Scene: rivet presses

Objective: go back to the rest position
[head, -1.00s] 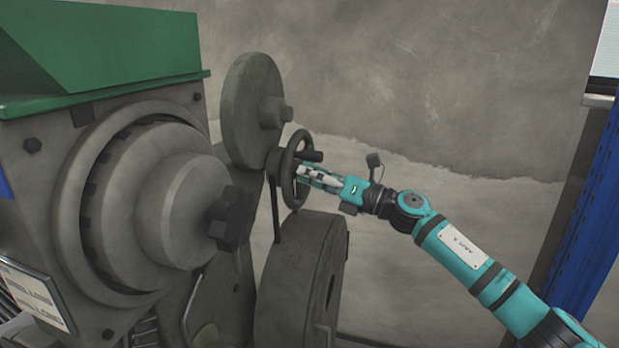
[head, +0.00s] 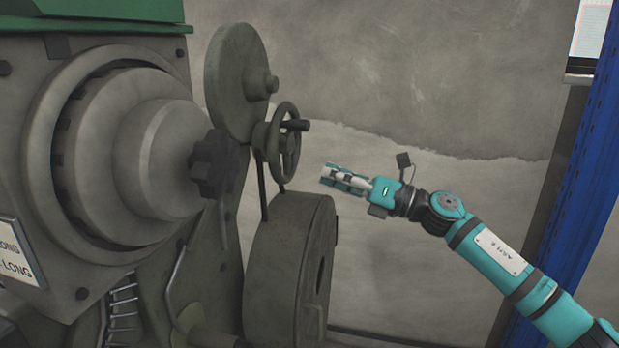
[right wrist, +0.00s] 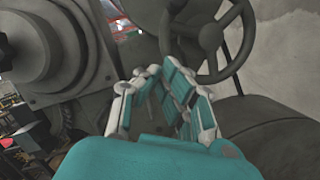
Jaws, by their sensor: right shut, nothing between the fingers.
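My right gripper (head: 328,174) is at the middle of the head view, to the right of the press's small handwheel (head: 285,141). It is shut and empty, with a visible gap between its fingertips and the wheel. The right wrist view also shows the gripper's fingers (right wrist: 170,72), with the handwheel (right wrist: 209,38) beyond them at the upper right. My right arm comes in from the lower right. My left gripper is in neither view.
A large grey press with a stepped round hub (head: 165,150) fills the left. A round disc (head: 238,85) and a thick wheel (head: 285,270) flank the handwheel. A blue post (head: 590,190) stands at the right. A bare wall (head: 420,80) is behind.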

